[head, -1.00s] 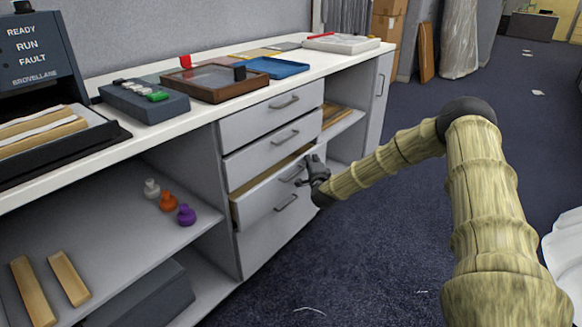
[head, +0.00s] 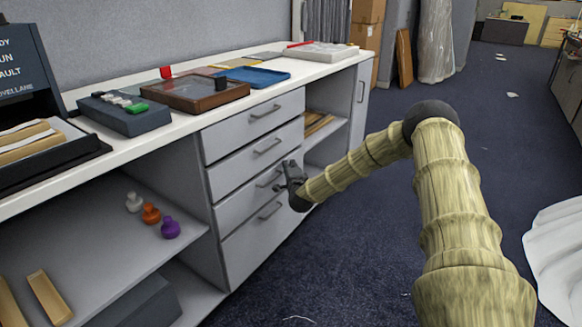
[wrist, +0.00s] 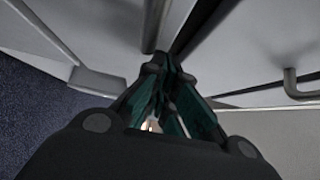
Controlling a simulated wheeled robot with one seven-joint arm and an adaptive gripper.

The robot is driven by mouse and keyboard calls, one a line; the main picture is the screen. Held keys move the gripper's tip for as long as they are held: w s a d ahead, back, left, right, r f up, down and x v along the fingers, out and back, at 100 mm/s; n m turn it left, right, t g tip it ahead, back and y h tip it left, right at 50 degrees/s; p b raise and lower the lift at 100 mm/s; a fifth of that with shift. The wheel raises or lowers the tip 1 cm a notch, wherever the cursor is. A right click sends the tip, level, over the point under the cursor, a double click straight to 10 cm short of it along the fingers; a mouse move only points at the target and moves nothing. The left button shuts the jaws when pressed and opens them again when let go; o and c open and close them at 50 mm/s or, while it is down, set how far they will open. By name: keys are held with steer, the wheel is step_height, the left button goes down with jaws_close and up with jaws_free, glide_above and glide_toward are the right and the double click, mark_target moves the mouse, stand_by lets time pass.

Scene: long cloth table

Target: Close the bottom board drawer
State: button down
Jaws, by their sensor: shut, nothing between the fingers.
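A grey cabinet under the counter has a stack of drawers in the head view: a top drawer (head: 235,133), a second drawer (head: 235,172), a third drawer (head: 238,203) and the lowest drawer (head: 250,245). Each has a bar handle. All the fronts look flush or nearly so. My gripper (head: 285,177) is shut and empty at the right part of the third drawer, by its handle, partly hiding the front there. In the wrist view, my gripper's fingers (wrist: 158,95) are together against or close to a pale drawer front, with a handle (wrist: 293,85) to the right.
The white counter (head: 190,125) above bears a dark button box (head: 125,118), a brown framed case (head: 195,95) and a blue tray (head: 255,77). Open shelves at left hold small knobbed pieces, including a purple one (head: 170,227). The floor (head: 350,260) in front is clear.

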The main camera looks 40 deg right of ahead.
steer(key=s+d+p+v, duration=0.1)
steer(key=d+p+v, duration=0.2)
steer(key=v, duration=0.9)
steer(key=s+a+f+n+g+y, duration=0.2)
steer(key=s+a+f+n, duration=0.15)
steer(key=a+f, duration=0.4)
steer(key=s+a+f+n+g+y, duration=0.1)
steer(key=s+a+f+n+y, duration=0.25)
steer(key=a, duration=0.65)
steer(key=s+a+f+n+g+y, duration=0.2)
steer(key=s+a+f+n, duration=0.15)
steer(key=a+f, duration=0.45)
steer(key=s+a+f+n+g, duration=0.3)
steer(key=s+a, duration=0.1)
steer(key=s, duration=0.4)
steer(key=s+a+f+n+g+y, duration=0.1)
steer(key=s+a+f+n+g, duration=0.15)
steer(key=s, duration=0.65)
steer(key=s+a+f+n+g, duration=0.2)
steer(key=s+a, duration=0.3)
steer(key=s, duration=0.3)
steer(key=s+n+g, duration=0.4)
steer(key=s, duration=1)
step_height(320, 180, up, 28)
steer(key=p, duration=2.7)
steer(key=shift+s+d+h, duration=0.2)
steer(key=shift+d+h, duration=0.25)
steer(key=c, duration=2.2)
jaws_free()
